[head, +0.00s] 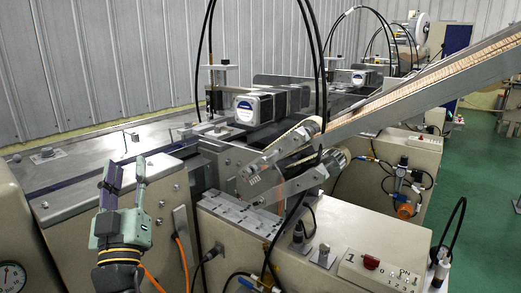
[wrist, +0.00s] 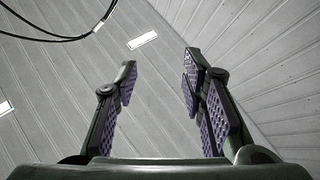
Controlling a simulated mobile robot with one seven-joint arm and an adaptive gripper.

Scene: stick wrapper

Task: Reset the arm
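My gripper (head: 125,176) stands at the lower left of the head view, with its fingers pointing up. It is in front of the stick wrapper machine (head: 168,205), and I cannot tell the exact gap between them. In the wrist view my gripper (wrist: 163,95) shows two fingers with purple ribbed pads, spread apart with nothing between them. The wrist view looks up at the grey panelled ceiling and wall (wrist: 260,60).
A conveyor (head: 430,90) slopes up to the right. Motors (head: 262,106) and black cables stand on the machine top. A control panel (head: 375,268) with a red switch is at lower right. Green floor (head: 485,190) is open at right. A pressure gauge (head: 10,276) is at lower left.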

